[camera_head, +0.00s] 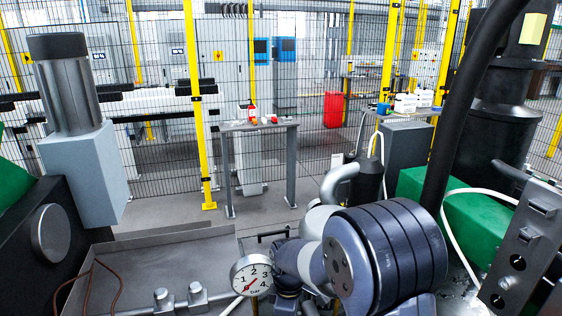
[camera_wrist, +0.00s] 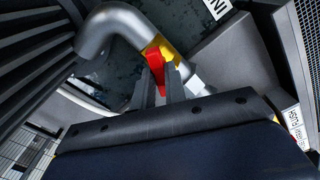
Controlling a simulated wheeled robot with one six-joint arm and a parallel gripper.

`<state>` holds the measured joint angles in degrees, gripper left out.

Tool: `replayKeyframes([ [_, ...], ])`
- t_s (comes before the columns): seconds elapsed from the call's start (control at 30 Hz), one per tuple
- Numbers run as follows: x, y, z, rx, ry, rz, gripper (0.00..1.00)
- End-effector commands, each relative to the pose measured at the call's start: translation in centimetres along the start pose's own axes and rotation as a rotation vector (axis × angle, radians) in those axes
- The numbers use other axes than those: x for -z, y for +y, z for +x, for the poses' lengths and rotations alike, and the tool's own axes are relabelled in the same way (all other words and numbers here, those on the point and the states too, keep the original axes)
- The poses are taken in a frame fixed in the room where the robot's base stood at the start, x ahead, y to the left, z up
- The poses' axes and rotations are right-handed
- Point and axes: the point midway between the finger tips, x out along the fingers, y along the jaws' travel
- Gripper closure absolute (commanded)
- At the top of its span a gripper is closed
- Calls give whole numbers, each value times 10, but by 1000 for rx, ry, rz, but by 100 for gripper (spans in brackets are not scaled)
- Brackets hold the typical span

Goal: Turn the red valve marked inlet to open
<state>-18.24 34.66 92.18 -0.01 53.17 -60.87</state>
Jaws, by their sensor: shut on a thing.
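In the wrist view, the red valve handle (camera_wrist: 156,66) stands between the two fingers of my gripper (camera_wrist: 160,78), which is shut on it. A yellow part (camera_wrist: 160,47) sits just beyond the handle, beside a bent silver pipe (camera_wrist: 112,25). A white label (camera_wrist: 216,9) with large dark letters, partly cut off, shows at the top edge. In the head view my arm covers the centre front, and neither the valve nor my fingertips can be made out there.
A pressure gauge (camera_head: 251,275) marked bar stands just left of my arm, on silver pipework (camera_head: 188,300). A grey motor (camera_head: 75,120) rises at the left and a green machine part (camera_head: 470,222) lies at the right. A small table (camera_head: 259,127) stands before the fence.

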Motion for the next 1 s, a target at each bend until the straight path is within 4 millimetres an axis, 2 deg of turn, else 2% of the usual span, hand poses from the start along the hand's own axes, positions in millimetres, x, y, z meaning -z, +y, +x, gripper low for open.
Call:
replayKeyframes([
  [0.4, 0, 0, 0, 0, 0, -366, 100],
  [0.77, 0, 0, 0, 0, 0, -397, 100],
  [0.93, 0, 0, 0, 0, 0, -470, 100],
  [0.97, 0, 0, 0, 0, 0, -470, 86],
  [1.0, 0, 0, 0, 0, 0, -469, 82],
])
